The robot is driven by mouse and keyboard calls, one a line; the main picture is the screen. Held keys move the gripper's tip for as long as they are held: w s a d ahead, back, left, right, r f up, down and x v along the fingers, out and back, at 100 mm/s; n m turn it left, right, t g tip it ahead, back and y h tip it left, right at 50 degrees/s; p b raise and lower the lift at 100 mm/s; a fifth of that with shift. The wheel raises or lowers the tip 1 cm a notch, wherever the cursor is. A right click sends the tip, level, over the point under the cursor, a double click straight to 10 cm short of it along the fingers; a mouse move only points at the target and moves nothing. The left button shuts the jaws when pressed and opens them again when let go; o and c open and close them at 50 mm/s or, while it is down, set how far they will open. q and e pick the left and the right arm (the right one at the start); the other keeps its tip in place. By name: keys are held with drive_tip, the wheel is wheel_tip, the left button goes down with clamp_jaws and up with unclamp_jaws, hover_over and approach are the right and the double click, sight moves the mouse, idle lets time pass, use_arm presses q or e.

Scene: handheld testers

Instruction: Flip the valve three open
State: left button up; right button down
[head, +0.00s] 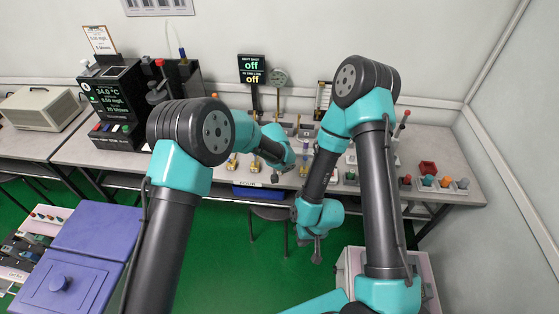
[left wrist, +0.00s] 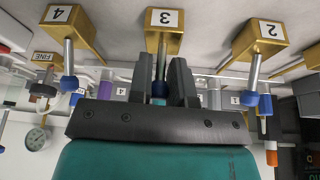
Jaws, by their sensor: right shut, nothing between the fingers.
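In the left wrist view, the valve marked 3 (left wrist: 165,38) is a brass block with a metal lever (left wrist: 161,58) ending in a blue tip. My left gripper (left wrist: 161,75) is open, with one finger on each side of that lever. Whether either finger touches it I cannot tell. My right gripper (head: 317,250) is shut and empty, hanging in front of the bench, well away from the valves.
Valve 4 (left wrist: 62,18) and valve 2 (left wrist: 262,38), with similar blue-tipped levers, flank valve 3 closely. A gauge (left wrist: 36,139) shows below.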

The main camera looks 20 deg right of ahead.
use_arm(q)
drive_tip(key=o, duration=0.3)
drive_tip(key=shift+a, duration=0.2)
drive_tip(key=shift+o, duration=0.6)
drive_tip(key=shift+d, duration=0.1)
drive_tip(key=v, duration=1.7)
drive_tip(key=shift+r, duration=0.2)
